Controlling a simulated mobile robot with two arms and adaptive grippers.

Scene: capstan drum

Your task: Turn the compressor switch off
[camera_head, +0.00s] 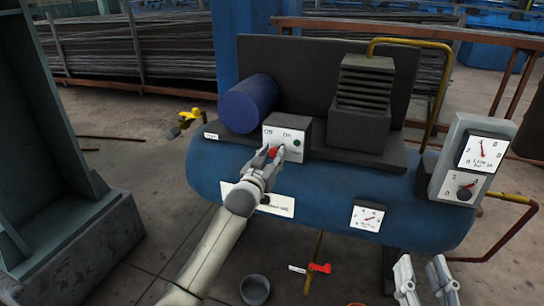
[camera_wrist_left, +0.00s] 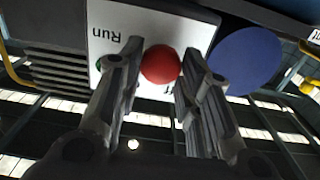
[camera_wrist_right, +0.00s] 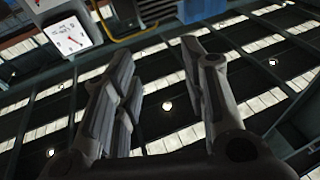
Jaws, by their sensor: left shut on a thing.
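The compressor switch box (camera_head: 303,131) is a light grey box on top of the blue tank, labelled "Off" at left and "On" at right. Its red knob (camera_head: 273,152) is partly hidden by my left gripper (camera_head: 267,161), which is shut on it. In the left wrist view the round red knob (camera_wrist_left: 160,64) sits between the two fingers of my left gripper (camera_wrist_left: 163,62), against the white panel (camera_wrist_left: 128,28) marked "Run". Which label the switch points to cannot be told. My right gripper (camera_head: 428,279) is open and empty, low at the right; it also shows in the right wrist view (camera_wrist_right: 160,65).
The blue tank (camera_head: 330,195) carries a dark blue cylinder (camera_head: 248,104) left of the switch box and a finned block (camera_head: 363,95) at right. A gauge box (camera_head: 463,165) stands at the tank's right end. A red-handled valve (camera_head: 319,268) and a bowl (camera_head: 255,289) are below.

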